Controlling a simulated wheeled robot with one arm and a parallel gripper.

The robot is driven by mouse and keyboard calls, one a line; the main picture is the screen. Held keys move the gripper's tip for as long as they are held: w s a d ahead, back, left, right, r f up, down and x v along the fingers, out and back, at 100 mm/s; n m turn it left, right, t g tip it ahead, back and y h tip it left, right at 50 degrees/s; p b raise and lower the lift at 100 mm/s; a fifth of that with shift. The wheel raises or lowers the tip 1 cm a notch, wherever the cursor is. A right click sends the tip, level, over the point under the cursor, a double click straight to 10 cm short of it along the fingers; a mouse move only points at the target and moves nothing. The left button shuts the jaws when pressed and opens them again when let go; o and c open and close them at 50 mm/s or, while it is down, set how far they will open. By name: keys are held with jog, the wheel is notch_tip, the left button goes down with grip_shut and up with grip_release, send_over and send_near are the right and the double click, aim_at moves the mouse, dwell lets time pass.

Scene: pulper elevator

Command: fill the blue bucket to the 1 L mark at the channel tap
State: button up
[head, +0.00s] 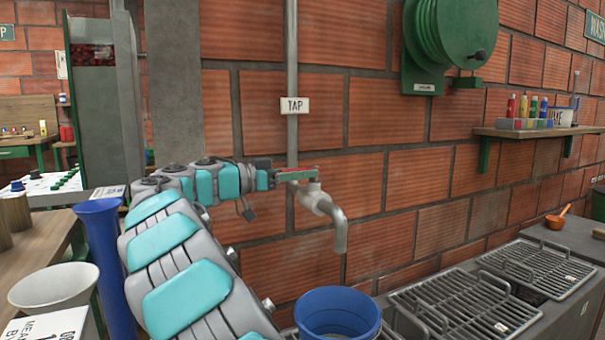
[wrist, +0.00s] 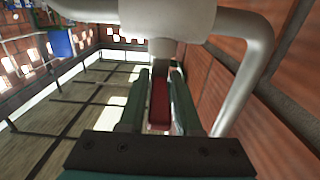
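The channel tap (head: 325,206) is a grey metal tap on a wall pipe, with its spout bent down. Its red lever (head: 297,175) lies level on top. My gripper (head: 272,177) is at the lever from the left. In the wrist view, the green fingers (wrist: 161,105) close in on both sides of the red lever (wrist: 160,102) and look shut on it; contact is partly hidden. The blue bucket (head: 338,312) stands upright below the spout, cut off by the lower edge. Its inside bottom and 1 L mark are hidden. No water shows at the spout.
Metal grates (head: 470,305) lie right of the bucket. A wall shelf (head: 540,131) holds colored bottles. A white bowl (head: 54,287) and a tall blue cylinder (head: 102,250) are at left. A TAP sign (head: 294,105) is on the pipe.

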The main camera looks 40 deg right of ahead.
grip_shut()
dwell(1.0)
